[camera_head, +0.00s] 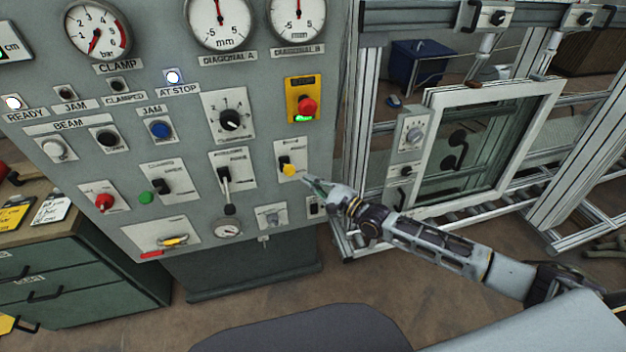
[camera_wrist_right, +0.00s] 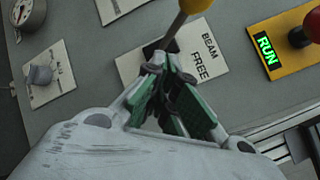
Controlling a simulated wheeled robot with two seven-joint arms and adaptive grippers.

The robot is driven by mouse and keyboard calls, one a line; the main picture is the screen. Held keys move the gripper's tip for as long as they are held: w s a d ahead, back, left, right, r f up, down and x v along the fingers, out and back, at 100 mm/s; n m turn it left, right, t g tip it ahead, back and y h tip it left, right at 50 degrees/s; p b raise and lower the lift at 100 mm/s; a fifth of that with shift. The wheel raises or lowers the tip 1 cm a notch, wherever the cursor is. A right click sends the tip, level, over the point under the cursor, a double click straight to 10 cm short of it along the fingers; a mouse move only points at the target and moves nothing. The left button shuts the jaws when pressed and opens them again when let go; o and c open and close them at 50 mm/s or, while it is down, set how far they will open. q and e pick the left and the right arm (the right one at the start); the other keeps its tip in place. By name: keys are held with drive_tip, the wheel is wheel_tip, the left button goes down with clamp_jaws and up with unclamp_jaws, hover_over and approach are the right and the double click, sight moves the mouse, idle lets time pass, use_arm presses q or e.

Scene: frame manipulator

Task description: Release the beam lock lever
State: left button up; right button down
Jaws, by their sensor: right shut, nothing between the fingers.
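The beam lock lever, with its yellow knob (camera_head: 289,169), is on a white plate on the grey control panel. In the right wrist view its yellow knob (camera_wrist_right: 196,4) is at the top edge and its thin stem runs down to a dark base. The plate (camera_wrist_right: 205,62) beside it reads "BEAM" and "FREE". My right gripper (camera_head: 309,181) is shut and empty, just right of and below the knob. In the wrist view its fingertips (camera_wrist_right: 166,68) are close to the lever's base; I cannot tell whether they touch. My left gripper is not in view.
A yellow box with a red button (camera_head: 307,106) and a green "RUN" display sits above the lever. A grey knob (camera_head: 271,217) is below it, and a black lever (camera_head: 225,182) is to the left. A framed glass pane (camera_head: 470,150) stands to the right.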

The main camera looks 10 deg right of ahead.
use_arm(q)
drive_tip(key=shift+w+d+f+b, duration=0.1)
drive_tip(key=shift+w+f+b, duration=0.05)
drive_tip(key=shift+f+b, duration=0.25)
use_arm(e)
drive_tip(key=v, duration=1)
drive_tip(key=shift+d+f, duration=0.2)
idle(0.6)
